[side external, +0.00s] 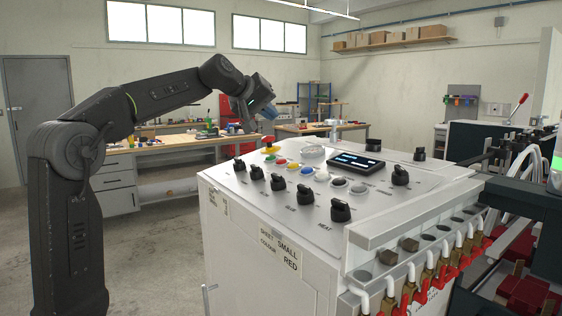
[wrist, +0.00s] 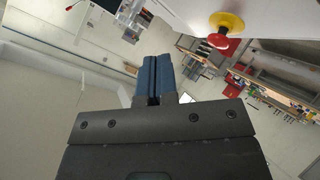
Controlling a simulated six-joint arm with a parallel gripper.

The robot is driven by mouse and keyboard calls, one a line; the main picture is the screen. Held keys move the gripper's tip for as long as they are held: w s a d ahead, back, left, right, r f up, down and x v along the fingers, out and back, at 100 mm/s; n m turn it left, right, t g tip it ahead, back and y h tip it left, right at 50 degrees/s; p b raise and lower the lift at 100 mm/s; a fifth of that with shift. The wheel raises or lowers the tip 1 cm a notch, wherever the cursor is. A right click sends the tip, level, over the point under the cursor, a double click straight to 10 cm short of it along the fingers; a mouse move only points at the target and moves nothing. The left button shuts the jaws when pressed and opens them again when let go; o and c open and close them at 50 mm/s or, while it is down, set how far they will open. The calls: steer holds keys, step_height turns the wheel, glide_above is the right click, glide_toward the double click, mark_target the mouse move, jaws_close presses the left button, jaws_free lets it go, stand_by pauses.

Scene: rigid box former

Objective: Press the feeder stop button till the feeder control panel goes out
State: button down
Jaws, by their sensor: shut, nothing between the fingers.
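In the side external view, a white cabinet carries a sloped control panel (side external: 235,178) with a lit dark display (side external: 356,166) showing blue-white marks. A row on it holds a red button (side external: 281,161), a yellow button (side external: 293,165), a blue button (side external: 306,170) and a white one (side external: 322,174). A yellow-collared button (side external: 271,149) sits at the far edge; the wrist view shows a red mushroom button on a yellow collar (wrist: 232,22). Labels are too small to show which is the feeder stop. My gripper (side external: 269,111) is shut and empty, above the panel's far edge; its blue fingers (wrist: 154,62) touch nothing.
Several black knobs (side external: 340,211) stand up from the panel. Red-handled valves and pipes (side external: 410,285) line the cabinet's right front. A workbench (side external: 165,150) stands behind. The air above the panel is clear.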

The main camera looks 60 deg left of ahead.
mark_target(281, 162)
steer(key=shift+f, duration=0.2)
steer(key=shift+w+f, duration=0.3)
steer(key=shift+f, duration=1.1)
steer(key=shift+w+f, duration=0.3)
steer(key=shift+f, duration=1.1)
steer(key=shift+w+f, duration=0.3)
steer(key=shift+f, duration=1.1)
steer(key=shift+f, duration=0.15)
steer(key=shift+w+f, duration=0.1)
steer(key=shift+f, duration=0.15)
steer(key=shift+w+f, duration=0.1)
steer(key=shift+f, duration=0.4)
steer(key=shift+r, duration=0.1)
steer(key=shift+s+r, duration=0.2)
steer(key=shift+r, duration=0.55)
steer(key=shift+r, duration=0.1)
